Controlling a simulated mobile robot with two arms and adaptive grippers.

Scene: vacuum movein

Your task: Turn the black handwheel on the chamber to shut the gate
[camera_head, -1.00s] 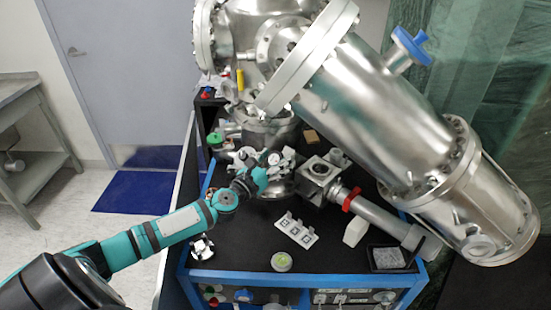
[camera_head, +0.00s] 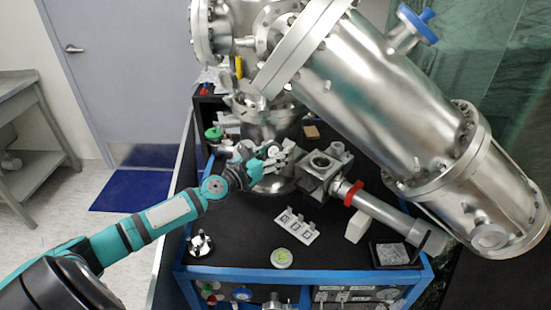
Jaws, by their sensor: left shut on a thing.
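The steel vacuum chamber (camera_head: 370,90) fills the upper right, with a shorter upright steel part (camera_head: 268,125) below it over the black bench top. My left gripper (camera_head: 278,157) is at the front of this upright part, left of a square metal block (camera_head: 320,170). It is shut on the black handwheel, which its fingers and wrist hide almost wholly. I cannot make out the wheel's rim or how far it is turned. The gate itself is not visible. My right gripper is not in view.
The blue-framed bench (camera_head: 300,273) carries a plate with printed tags (camera_head: 297,226), a round pale green-topped item (camera_head: 281,258), a small black-and-white item (camera_head: 200,244) and a dark tray (camera_head: 390,255). A tube with a red ring (camera_head: 353,193) runs right from the block.

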